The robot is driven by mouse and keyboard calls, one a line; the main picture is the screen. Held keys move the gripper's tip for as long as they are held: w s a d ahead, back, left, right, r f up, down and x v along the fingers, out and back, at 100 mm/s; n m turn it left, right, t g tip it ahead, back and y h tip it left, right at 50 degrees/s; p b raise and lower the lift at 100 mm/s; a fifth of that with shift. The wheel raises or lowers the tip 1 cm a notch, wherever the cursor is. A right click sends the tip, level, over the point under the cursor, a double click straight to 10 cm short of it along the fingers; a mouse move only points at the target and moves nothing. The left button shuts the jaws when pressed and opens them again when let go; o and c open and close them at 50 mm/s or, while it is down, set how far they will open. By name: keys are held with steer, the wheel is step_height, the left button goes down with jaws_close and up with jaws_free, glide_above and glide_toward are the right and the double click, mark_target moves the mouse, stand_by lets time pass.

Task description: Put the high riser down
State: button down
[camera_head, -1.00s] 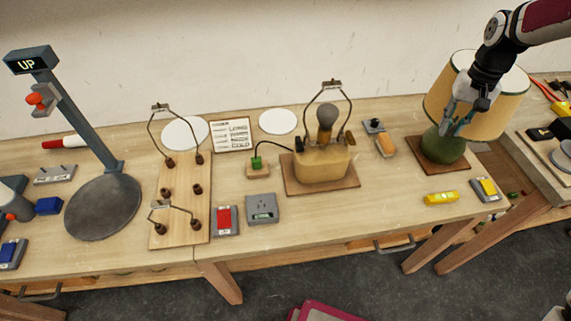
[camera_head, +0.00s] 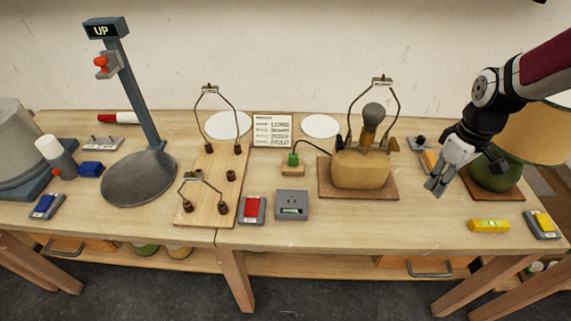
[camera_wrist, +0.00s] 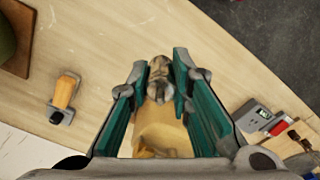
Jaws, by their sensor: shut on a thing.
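My gripper (camera_head: 438,188) is above the right part of the bench, between the tan lamp (camera_head: 360,170) and the green lamp (camera_head: 495,173). In the wrist view my gripper (camera_wrist: 160,76) has its green-sided fingers on either side of a small mottled brown and grey piece (camera_wrist: 160,78). I take this piece to be the high riser; its full shape is hard to make out. A tan shape lies behind it, between the fingers. In the head view the fingers hide the held piece. The fingertips appear to be above the bench top, apart from it.
An orange block (camera_head: 430,160) sits beside my gripper, and a yellow level (camera_head: 489,226) lies near the front edge. The tan lamp's upright harp (camera_head: 396,95) stands to the left. A pegged board (camera_head: 213,208) and a grey meter (camera_head: 292,204) are farther left. Bare bench (camera_head: 420,225) lies in front.

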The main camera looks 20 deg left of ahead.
steer(key=s+a+f+n+b, duration=0.1)
steer(key=s+f+n+b, duration=0.75)
steer(key=f+n, duration=0.2)
steer(key=n+b, duration=0.1)
glide_above(421, 211)
steer(key=shift+f, duration=2.5)
steer(key=shift+f, duration=0.15)
steer(key=c, duration=1.4)
jaws_free()
steer(key=shift+c, duration=0.2)
